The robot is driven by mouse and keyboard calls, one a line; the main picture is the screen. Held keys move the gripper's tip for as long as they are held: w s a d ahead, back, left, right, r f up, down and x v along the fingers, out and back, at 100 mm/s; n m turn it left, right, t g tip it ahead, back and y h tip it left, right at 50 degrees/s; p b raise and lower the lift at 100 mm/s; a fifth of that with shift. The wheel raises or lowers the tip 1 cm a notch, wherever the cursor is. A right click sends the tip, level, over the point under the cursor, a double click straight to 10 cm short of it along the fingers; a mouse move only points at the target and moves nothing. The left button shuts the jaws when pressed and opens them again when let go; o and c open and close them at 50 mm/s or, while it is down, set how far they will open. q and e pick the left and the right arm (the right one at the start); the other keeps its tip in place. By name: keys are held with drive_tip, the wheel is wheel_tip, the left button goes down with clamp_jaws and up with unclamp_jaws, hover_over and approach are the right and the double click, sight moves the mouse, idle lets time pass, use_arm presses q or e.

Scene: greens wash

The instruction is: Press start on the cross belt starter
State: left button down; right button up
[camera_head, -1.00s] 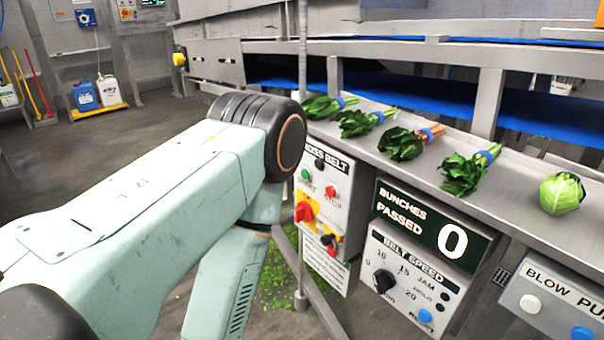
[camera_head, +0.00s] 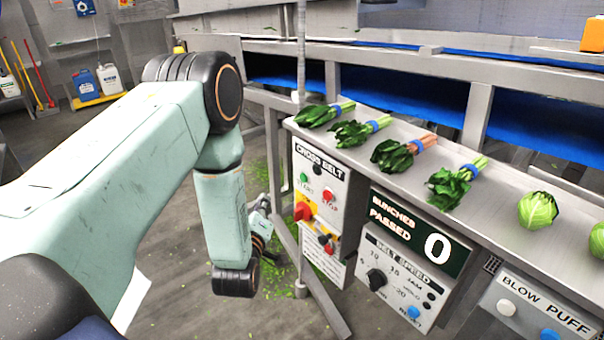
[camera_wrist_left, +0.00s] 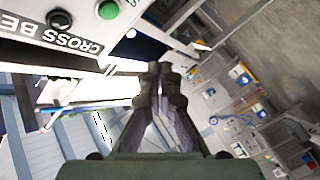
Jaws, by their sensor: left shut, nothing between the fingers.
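The cross belt starter (camera_head: 312,238) is a pale panel below the bench edge, left of the counter. Its green start button (camera_head: 304,178) is at upper left, with a red stop button (camera_head: 329,194) to its right and a red-and-yellow switch (camera_head: 303,212) below. My left gripper (camera_head: 264,203) is small, partly hidden by its wrist, and lies left of the panel, apart from the buttons. In the left wrist view, the gripper fingers (camera_wrist_left: 155,72) are shut and empty. The green button (camera_wrist_left: 108,9) shows at the top edge there, up and left of the fingertips. My right gripper is not in view.
A metal bench (camera_head: 480,205) holds several leafy bunches and a cabbage (camera_head: 538,210). Right of the starter are the bunches-passed counter (camera_head: 415,232), reading 0, the belt speed panel (camera_head: 395,280) and the blow-puff panel (camera_head: 540,308). A thin post (camera_head: 301,90) stands by the starter.

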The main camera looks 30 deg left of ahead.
sight(304, 178)
use_arm(q)
drive_tip(key=shift+w+a+r, duration=0.15)
drive_tip(key=shift+r, duration=0.25)
drive_tip(key=shift+w+f, duration=0.1)
drive_tip(key=shift+w, duration=0.05)
drive_tip(key=w+d+b, duration=0.3)
drive_tip(key=w, duration=0.5)
drive_tip(key=shift+d, duration=0.25)
drive_tip(key=shift+s, duration=0.1)
drive_tip(key=shift+w+b, duration=0.2)
drive_tip(key=shift+b, duration=0.2)
idle(0.8)
